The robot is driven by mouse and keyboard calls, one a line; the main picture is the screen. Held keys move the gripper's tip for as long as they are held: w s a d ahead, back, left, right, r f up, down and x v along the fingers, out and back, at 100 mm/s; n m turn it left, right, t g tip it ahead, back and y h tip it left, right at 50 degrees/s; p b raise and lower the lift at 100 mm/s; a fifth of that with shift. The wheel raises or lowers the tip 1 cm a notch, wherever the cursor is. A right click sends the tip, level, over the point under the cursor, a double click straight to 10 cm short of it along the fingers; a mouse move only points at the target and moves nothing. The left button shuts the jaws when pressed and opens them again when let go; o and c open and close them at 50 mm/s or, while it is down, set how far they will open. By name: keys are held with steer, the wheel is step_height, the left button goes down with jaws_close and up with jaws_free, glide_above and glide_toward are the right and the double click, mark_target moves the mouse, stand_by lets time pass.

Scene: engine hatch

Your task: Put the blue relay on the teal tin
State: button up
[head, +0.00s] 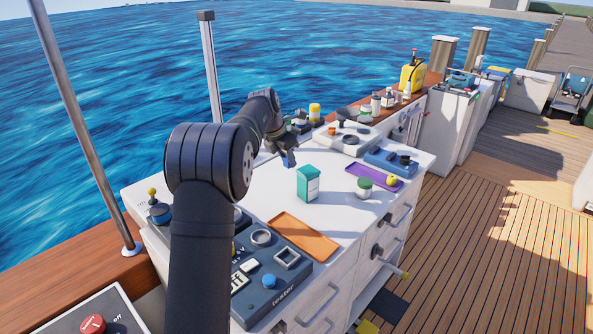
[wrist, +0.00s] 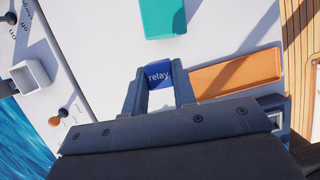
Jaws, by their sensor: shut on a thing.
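The blue relay (wrist: 158,75), a block marked "relay", is between the two fingers of my gripper (wrist: 159,88) in the wrist view. My gripper is shut on it and the fingers hide its sides. In the head view my gripper (head: 288,156) holds the relay (head: 289,163) above the white worktop, to the left of and behind the teal tin. The teal tin (head: 308,184) stands upright on the worktop with a pale label on one side. It also shows at the top of the wrist view (wrist: 163,16), apart from the relay.
An orange tray (head: 303,238) lies empty in front of the tin. A blue tester panel (head: 268,283) is nearer. The worktop around the tin is clear.

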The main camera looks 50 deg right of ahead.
steer(key=s+d+r+n, duration=0.1)
steer(key=s+d+r, duration=0.25)
steer(key=s, duration=0.35)
steer(key=s+d+r, duration=0.3)
steer(key=s+r, duration=0.1)
steer(key=s, duration=0.2)
glide_above(310, 168)
steer(key=a, duration=0.2)
step_height(310, 168, down, 7)
steer(key=shift+s+d+r, duration=0.1)
steer(key=shift+s+d, duration=0.05)
steer(key=shift+f, duration=2.05)
steer(key=shift+f, duration=0.15)
steer(key=o, duration=1)
steer(key=v, duration=1.2)
steer(key=shift+s, duration=0.15)
